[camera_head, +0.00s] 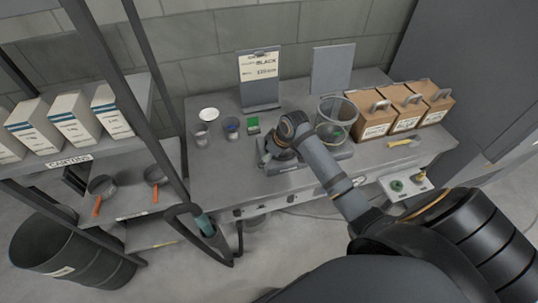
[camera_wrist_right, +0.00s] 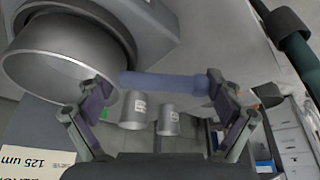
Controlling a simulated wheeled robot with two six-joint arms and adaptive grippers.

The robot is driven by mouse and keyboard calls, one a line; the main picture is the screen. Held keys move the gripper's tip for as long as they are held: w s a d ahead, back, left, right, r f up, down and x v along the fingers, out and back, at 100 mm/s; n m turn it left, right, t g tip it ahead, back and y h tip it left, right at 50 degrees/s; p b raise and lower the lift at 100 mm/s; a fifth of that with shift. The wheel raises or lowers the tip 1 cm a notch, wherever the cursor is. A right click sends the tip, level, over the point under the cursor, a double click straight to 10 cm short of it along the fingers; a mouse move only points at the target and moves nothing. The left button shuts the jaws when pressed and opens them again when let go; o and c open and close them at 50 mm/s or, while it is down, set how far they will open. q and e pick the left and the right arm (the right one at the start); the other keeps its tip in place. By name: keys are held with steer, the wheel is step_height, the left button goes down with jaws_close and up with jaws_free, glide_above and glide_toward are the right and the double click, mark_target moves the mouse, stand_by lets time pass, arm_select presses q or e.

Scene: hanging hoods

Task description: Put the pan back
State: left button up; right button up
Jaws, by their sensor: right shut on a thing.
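The pan is a round grey vessel (camera_wrist_right: 40,75) at the left of the right wrist view, its wide rim toward the camera. A bluish bar that looks like its handle (camera_wrist_right: 165,83) runs across between the fingers of my right gripper (camera_wrist_right: 160,92), which is shut on it. In the head view my right gripper (camera_head: 281,147) is low over the middle of the bench, beside a grey device base (camera_head: 322,158), and mostly hides the pan. Whether the pan touches the base I cannot tell. My left gripper is not in view.
Two orange-handled pans (camera_head: 103,186) (camera_head: 155,175) lie on the left shelf under cartons (camera_head: 75,121). On the bench stand small cups (camera_head: 201,134), a label board (camera_head: 259,79), a clear bucket (camera_head: 337,119) and brown boxes (camera_head: 371,115). A black bin (camera_head: 66,252) stands lower left.

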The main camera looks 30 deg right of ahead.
steer(key=shift+f, duration=0.35)
steer(key=o, duration=1)
steer(key=shift+c, duration=0.2)
steer(key=v, duration=1.2)
steer(key=shift+f, duration=0.1)
